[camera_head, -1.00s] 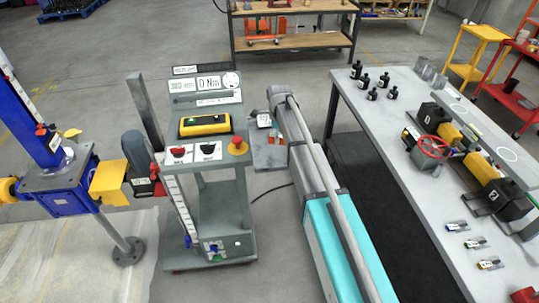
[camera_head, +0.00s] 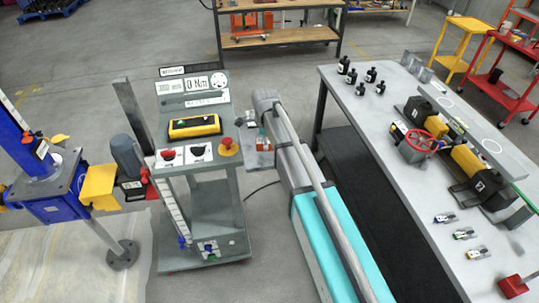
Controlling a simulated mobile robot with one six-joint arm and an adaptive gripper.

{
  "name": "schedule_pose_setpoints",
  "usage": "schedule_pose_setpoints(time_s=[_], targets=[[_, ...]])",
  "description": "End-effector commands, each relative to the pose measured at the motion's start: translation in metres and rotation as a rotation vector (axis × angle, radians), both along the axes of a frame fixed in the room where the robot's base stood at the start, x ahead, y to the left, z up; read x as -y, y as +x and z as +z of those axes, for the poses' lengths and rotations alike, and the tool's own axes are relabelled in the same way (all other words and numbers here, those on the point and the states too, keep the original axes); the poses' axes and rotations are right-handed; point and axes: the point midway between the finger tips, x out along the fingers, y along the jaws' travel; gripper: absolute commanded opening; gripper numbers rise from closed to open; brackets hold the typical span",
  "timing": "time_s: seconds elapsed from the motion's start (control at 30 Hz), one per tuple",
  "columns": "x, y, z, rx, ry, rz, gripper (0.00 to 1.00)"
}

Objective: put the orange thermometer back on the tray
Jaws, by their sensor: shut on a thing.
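I cannot make out my gripper in this view, nor anything it holds. A small grey tray-like shelf (camera_head: 258,160) sticks out at the right side of the grey console cart (camera_head: 205,215). A small orange and white item (camera_head: 263,143) is on or just behind this shelf. It is too small to tell whether it is the orange thermometer. A small pale box (camera_head: 252,119) shows just above it.
A long grey and teal machine (camera_head: 325,225) stands between the cart and the grey workbench (camera_head: 400,205). The bench holds black bottles (camera_head: 371,75), a red handwheel (camera_head: 418,143), small coloured items (camera_head: 464,233) and a red block (camera_head: 514,286). A blue screw jack (camera_head: 55,190) stands left.

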Motion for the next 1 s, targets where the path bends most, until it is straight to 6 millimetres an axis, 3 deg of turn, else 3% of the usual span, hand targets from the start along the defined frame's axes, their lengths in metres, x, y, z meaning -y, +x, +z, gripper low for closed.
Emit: schedule_pose_setpoints(time_s=[0.03,0.1,0.33,0.77,1.0], targets=[[0.003,-0.021,0.009,0.0,0.0,0.029,0.0],[0.003,-0.038,0.014,0.0,0.0,0.069,0.0],[0.005,-0.074,0.023,0.0,0.0,0.16,0.0],[0.004,-0.076,0.023,0.0,0.0,0.175,0.0],[0.002,-0.059,0.014,0.0,0.0,0.175,0.0]])
